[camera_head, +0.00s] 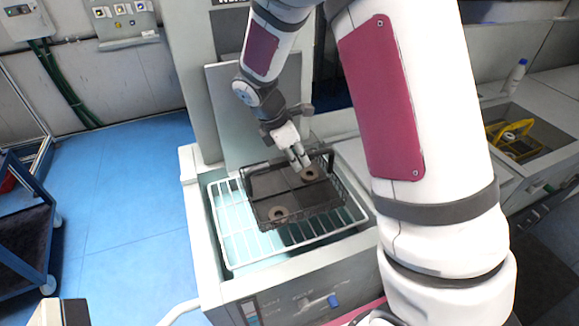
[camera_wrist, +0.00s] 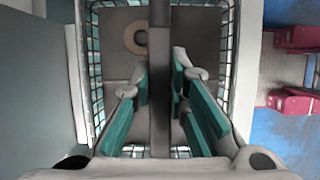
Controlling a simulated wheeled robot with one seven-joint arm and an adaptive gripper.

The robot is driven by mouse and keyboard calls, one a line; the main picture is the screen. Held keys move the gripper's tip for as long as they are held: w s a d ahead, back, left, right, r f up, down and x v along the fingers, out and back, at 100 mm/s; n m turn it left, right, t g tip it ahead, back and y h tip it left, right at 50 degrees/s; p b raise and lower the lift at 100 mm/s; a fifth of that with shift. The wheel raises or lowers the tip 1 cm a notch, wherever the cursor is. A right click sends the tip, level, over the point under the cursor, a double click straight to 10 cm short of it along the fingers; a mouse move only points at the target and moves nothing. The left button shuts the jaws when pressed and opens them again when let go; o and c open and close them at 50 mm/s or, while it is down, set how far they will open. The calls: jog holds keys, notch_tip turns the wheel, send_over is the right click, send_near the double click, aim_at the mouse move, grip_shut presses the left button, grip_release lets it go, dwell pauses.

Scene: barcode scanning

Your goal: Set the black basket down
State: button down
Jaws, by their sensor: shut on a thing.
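The black basket (camera_head: 305,222) is over a white wire rack (camera_head: 236,246) in the open top of a grey machine. Two ring-shaped parts lie in the basket, a near one (camera_head: 278,213) and a far one (camera_head: 309,174). My gripper (camera_head: 301,162) reaches down over the basket from behind. In the wrist view its teal fingers (camera_wrist: 160,98) stand on either side of the basket's dark handle bar (camera_wrist: 160,50) and are shut on it. The basket looks about level. A dark shadow lies on the rack below it; I cannot tell whether the basket touches the rack.
The machine's raised rim (camera_head: 196,215) surrounds the rack. A grey panel (camera_head: 228,110) stands behind it. A blue cart (camera_head: 25,232) stands at left on open blue floor.

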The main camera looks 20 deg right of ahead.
aim_at(288, 189)
jog(key=shift+w+a+f+p, duration=0.3)
jog(key=shift+a+f, duration=0.3)
jog(key=shift+f, duration=0.3)
jog(key=shift+w+a+f+p, duration=0.25)
jog(key=shift+a+f, duration=0.3)
jog(key=shift+f, duration=0.6)
jog(key=c, duration=1.6)
grip_release()
jog(key=shift+o, duration=0.2)
jog(key=shift+r, duration=0.1)
